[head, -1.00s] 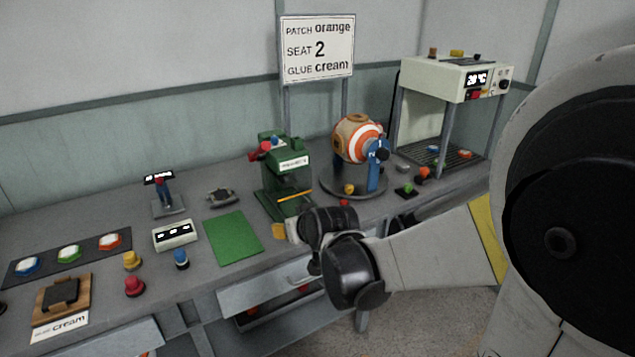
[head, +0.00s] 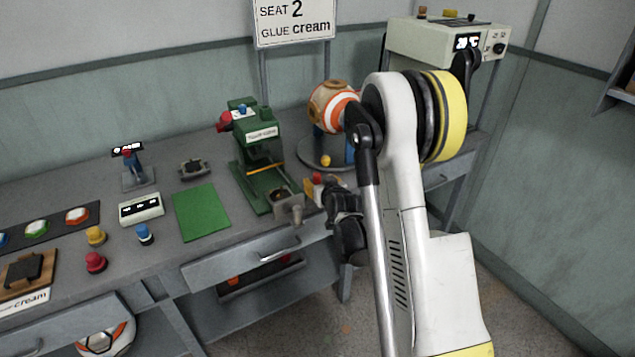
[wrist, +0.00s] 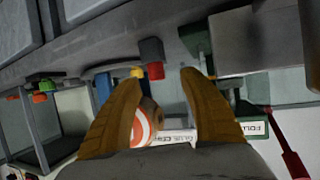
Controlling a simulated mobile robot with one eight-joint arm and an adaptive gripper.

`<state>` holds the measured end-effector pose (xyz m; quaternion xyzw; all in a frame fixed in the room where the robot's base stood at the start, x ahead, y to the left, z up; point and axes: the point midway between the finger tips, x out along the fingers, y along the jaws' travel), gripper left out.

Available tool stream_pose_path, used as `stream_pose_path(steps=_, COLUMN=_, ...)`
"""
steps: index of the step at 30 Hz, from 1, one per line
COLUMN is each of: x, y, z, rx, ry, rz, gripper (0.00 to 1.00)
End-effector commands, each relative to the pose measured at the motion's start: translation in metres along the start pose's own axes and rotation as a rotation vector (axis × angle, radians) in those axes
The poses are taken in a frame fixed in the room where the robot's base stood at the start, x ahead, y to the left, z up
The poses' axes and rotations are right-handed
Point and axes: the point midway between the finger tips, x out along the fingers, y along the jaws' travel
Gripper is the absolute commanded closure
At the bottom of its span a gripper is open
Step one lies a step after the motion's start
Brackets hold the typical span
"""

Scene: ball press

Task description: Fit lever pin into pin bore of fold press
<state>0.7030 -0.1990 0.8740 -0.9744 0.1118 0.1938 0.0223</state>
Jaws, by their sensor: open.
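The fold press (head: 262,152) is a green machine on the bench, with a white label and a red part at its upper left. Its labelled body also shows at the right of the wrist view (wrist: 252,128), with a red lever (wrist: 288,155) beside it. Its pin bore cannot be made out. In the head view my gripper (head: 338,200) is at the bench's front edge, right of the press.
An orange-and-white ball (head: 333,105) sits on a round stand behind my arm. A cream oven-like unit (head: 440,45) stands at the back right. A green mat (head: 200,212), a display box (head: 141,208) and coloured knobs lie left of the press. Drawers hang below the bench.

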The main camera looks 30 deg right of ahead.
Motion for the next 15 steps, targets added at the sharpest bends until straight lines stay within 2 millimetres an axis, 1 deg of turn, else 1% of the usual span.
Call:
stream_pose_path(steps=9, x=0.046, y=0.006, z=0.000, rx=0.000, ry=-0.001, rz=0.000, gripper=0.50)
stream_pose_path(steps=12, x=0.053, y=0.006, z=-0.001, rx=0.000, ry=-0.001, rz=0.000, gripper=0.50)
stream_pose_path(steps=15, x=0.055, y=0.006, z=-0.003, rx=0.000, ry=0.000, rz=0.000, gripper=0.50)
